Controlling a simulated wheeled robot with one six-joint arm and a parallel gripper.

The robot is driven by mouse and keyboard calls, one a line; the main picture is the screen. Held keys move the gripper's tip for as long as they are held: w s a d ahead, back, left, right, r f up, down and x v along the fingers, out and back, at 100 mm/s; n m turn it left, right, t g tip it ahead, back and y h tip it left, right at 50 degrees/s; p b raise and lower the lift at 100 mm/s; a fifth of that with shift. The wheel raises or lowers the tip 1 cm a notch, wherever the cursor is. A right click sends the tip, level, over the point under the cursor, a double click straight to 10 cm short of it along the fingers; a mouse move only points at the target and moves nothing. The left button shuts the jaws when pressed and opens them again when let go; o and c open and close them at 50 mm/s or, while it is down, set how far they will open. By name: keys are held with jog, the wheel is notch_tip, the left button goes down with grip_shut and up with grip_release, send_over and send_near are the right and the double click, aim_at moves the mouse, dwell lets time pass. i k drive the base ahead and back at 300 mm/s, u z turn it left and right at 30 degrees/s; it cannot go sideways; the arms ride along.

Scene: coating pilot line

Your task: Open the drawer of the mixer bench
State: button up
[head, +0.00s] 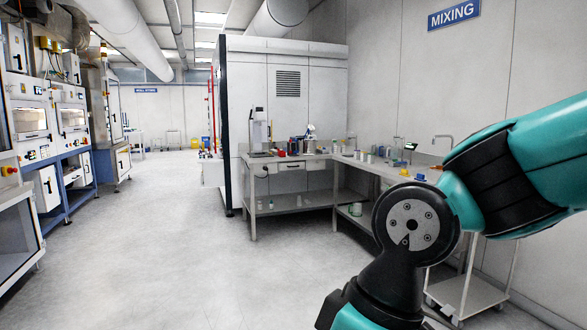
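The mixer bench (318,199) stands across the room against a pale wall, under the left part of the MIXING area. Its drawer (291,166) is a small light front just below the worktop, with a dark mark that may be its handle. The drawer looks closed, though it is small at this distance. A tall white and grey device (259,132), possibly the mixer, stands on the bench's left end. My arm's teal and black links fill the lower right, well short of the bench. My gripper is outside the picture.
A side bench (375,169) with bottles and small vessels runs along the right wall, partly hidden by my arm. A white cart (466,297) stands at the lower right. Blue-framed machines (68,185) line the left. The grey floor (165,235) between is clear.

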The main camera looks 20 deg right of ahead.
aim_at(291, 165)
jog(key=z, duration=0.25)
jog(key=i, duration=2.75)
jog(key=z, duration=0.45)
jog(key=i, duration=4.25)
jog(key=u, duration=0.05)
